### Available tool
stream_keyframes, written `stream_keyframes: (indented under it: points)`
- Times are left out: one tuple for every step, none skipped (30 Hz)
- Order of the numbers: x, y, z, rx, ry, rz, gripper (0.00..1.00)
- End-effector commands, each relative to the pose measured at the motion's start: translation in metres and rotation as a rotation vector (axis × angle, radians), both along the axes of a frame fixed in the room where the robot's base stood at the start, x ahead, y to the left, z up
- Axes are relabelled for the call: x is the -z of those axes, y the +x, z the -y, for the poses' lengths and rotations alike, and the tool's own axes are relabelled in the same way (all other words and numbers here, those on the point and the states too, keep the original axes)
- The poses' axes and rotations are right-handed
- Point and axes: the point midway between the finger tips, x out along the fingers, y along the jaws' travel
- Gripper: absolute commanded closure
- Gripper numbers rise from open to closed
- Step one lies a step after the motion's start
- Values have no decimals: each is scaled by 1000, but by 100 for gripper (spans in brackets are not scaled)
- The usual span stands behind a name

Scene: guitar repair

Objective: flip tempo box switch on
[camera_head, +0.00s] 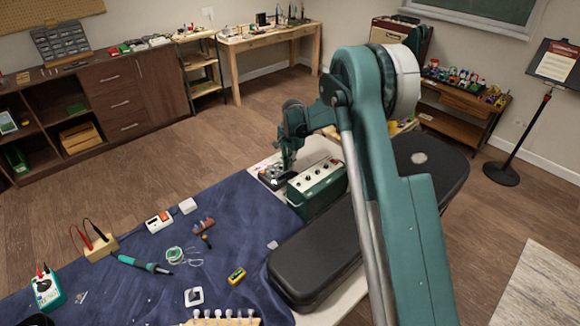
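My gripper (287,163) points down at the table's far edge, just left of the green amplifier-like box (318,190) with a row of knobs on its top panel. Directly under the fingers is a small dark and silver device (275,178) on a pale surface. The gripper partly covers it, and I cannot tell whether they touch. No label marks any item as the tempo box, and no switch position can be read. A white box with an orange part (158,221) and a small white plate with a dark piece (193,296) lie on the blue cloth.
A black guitar case (310,262) lies right of the blue cloth (225,225), beside my arm. A soldering iron (140,263), a meter (45,288), a yellow item (236,275) and a guitar headstock (222,320) are nearer. Wood floor lies beyond the table.

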Motion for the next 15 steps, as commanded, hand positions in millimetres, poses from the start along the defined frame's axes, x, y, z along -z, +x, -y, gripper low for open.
stream_keyframes:
  points:
    - [-1, 0, -2, -1, 2, 1, 100]
    - [-3, 0, -2, -1, 2, 1, 100]
    - [-7, 0, -2, -1, 1, 1, 100]
    - [-10, 1, -2, -1, 1, 1, 100]
    - [-13, 1, -2, -1, 1, 1, 100]
    - [-18, 1, -2, -1, 1, 1, 100]
    - [-23, 1, -2, -1, 1, 2, 100]
    - [-27, 1, -3, -1, 1, 2, 100]
    - [-34, 2, -3, 0, 1, 3, 100]
    - [-39, 2, -3, 0, 1, 3, 100]
    - [-44, 2, -3, 0, 1, 4, 100]
    - [-50, 3, -4, 0, 1, 4, 100]
    - [-55, 3, -5, 0, 1, 4, 100]
    - [-60, 4, -5, 0, 1, 4, 100]
    - [-67, 5, -6, 0, 1, 4, 100]
